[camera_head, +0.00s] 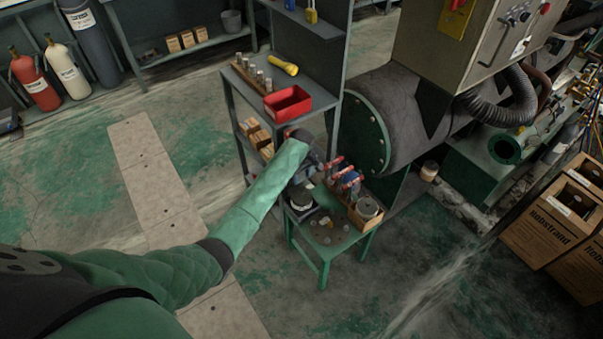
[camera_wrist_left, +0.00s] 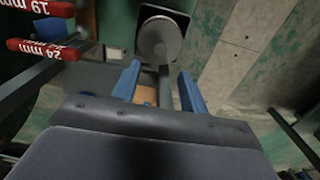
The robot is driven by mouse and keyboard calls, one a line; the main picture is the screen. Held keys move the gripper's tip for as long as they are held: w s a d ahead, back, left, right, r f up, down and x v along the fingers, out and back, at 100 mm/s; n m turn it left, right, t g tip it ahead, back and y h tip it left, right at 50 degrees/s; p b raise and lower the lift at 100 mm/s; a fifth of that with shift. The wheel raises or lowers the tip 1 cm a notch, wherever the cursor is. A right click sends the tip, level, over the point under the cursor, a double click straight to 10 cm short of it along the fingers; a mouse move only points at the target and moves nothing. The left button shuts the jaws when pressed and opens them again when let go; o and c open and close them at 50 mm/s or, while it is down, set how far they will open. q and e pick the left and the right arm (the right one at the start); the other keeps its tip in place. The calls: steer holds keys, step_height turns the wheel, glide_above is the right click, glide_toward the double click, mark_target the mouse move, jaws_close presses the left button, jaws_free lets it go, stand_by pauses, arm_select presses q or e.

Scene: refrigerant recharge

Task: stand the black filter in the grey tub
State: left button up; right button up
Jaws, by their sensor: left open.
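My left arm reaches from the left to the small green table, and my left gripper (camera_head: 305,172) is above its left side. In the left wrist view its two blue fingers (camera_wrist_left: 159,74) stand apart, with a narrow grey strip showing between them. A dark round piece (camera_head: 301,198) stands on a dark square base at the table's left edge, just below the gripper. In the left wrist view a grey disc (camera_wrist_left: 160,40) shows within a dark square outline, beyond the fingertips. I cannot tell for sure which piece is the black filter or the grey tub. My right gripper is not in view.
A wooden holder with red-handled tools (camera_head: 347,178) stands beside the gripper; red handles (camera_wrist_left: 42,48) also show in the left wrist view. Small loose parts lie on the front of the green table (camera_head: 318,252). A shelf with a red bin (camera_head: 288,103) stands behind.

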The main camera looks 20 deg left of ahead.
arm_select(q)
steer(key=s+d+f+m, duration=0.2)
steer(key=s+f+m, duration=0.4)
steer(key=s+f, duration=1.65)
steer(key=s+d+f+m+t, duration=0.1)
steer(key=s+f+m, duration=0.2)
steer(key=s, duration=1.2)
steer(key=s+d+f+m, duration=0.1)
steer(key=s+f+m, duration=0.2)
steer(key=s, duration=1.2)
step_height(320, 180, down, 2)
steer(key=shift+s+f+m+t+b, duration=0.1)
steer(key=shift+s+m+t+b, duration=0.05)
steer(key=shift+m+t+b, duration=0.2)
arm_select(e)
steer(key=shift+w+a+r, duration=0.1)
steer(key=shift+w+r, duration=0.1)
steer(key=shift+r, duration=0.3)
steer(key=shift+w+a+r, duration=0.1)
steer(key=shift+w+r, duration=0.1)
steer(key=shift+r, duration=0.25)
arm_select(q)
steer(key=shift+h, duration=0.3)
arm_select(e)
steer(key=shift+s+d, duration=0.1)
